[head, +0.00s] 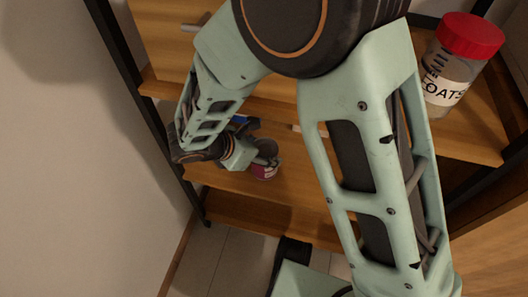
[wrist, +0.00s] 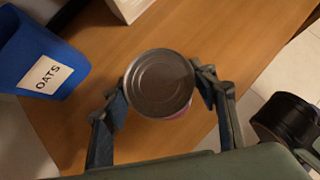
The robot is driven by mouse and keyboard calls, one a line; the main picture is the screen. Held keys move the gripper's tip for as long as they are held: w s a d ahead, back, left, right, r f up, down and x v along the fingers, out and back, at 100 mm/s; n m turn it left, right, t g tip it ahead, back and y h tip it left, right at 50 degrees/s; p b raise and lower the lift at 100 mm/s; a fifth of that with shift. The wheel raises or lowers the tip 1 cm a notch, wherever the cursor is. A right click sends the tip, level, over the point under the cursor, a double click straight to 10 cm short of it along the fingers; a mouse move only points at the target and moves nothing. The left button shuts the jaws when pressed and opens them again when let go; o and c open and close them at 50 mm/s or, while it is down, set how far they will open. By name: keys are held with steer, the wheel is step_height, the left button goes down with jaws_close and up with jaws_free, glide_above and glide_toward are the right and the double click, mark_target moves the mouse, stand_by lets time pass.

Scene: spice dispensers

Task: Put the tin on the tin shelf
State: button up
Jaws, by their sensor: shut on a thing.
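The tin (wrist: 158,84) has a grey metal lid and shows a strip of pink or purple label below its rim in the wrist view. My gripper (wrist: 160,92) is shut on it, with one finger on each side. In the head view the tin (head: 264,170) shows its dark red label at my gripper (head: 262,158), over a wooden shelf board (head: 220,177) of the rack. I cannot tell whether the tin's base touches the board. My arm covers much of the rack, and no shelf label shows to mark the tin shelf.
A blue container labelled OATS (wrist: 38,58) stands left of the tin in the wrist view. A white object (wrist: 128,8) is at the top edge. A red-lidded OATS jar (head: 456,65) stands on a higher board at right. A black post (head: 125,60) edges the rack's left side.

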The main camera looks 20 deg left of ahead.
steer(key=shift+f, duration=0.1)
steer(key=o, duration=1.6)
steer(key=shift+c, duration=0.2)
steer(key=s+a+r+p, duration=0.2)
steer(key=s+a, duration=0.1)
steer(key=s, duration=0.3)
steer(key=s+a+r+p, duration=0.2)
steer(key=s+a+p, duration=0.1)
steer(key=s, duration=0.4)
steer(key=shift+s+a, duration=0.3)
steer(key=shift+a, duration=0.2)
steer(key=shift+r, duration=0.1)
